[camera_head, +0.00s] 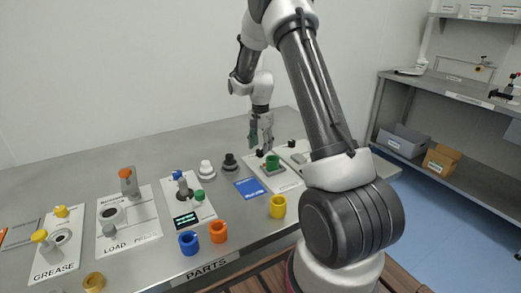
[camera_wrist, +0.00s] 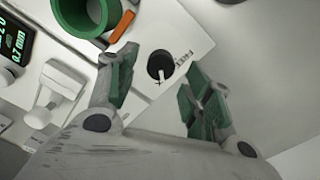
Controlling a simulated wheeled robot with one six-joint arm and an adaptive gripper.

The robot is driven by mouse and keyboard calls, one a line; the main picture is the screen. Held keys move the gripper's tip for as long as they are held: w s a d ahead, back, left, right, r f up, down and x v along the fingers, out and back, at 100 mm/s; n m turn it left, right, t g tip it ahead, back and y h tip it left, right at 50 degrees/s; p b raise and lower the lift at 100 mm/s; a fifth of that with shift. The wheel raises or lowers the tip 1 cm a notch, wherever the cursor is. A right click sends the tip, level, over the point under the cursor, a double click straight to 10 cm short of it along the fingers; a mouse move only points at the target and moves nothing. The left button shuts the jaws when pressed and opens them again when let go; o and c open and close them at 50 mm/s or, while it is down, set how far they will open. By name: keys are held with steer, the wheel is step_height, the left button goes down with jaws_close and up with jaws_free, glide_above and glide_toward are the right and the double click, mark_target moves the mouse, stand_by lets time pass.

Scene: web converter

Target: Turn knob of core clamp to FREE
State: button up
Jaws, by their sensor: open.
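The core clamp knob (camera_wrist: 157,64) is round and black, on a white panel in the wrist view. A pale pointer mark shows at its lower edge, pointing down in the picture. The lettering FREE (camera_wrist: 177,60) is beside it on the right. My gripper (camera_wrist: 163,66) is open, with one green-padded finger on each side of the knob. I see no clear contact. In the head view my gripper (camera_head: 261,143) points down over the white panel, beside a green ring (camera_head: 272,161). The green ring is also at the upper left of the wrist view (camera_wrist: 66,22).
An orange lever (camera_wrist: 121,27) lies close to the left finger. A display (camera_wrist: 12,45) and a pale fixture (camera_wrist: 55,92) are further left. On the grey table are a blue card (camera_head: 249,188) and a yellow ring (camera_head: 278,207). Right of the knob is clear.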

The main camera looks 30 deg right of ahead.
steer(key=shift+f, duration=1.15)
steer(key=shift+c, duration=0.4)
steer(key=c, duration=0.9)
steer(key=shift+c, duration=0.2)
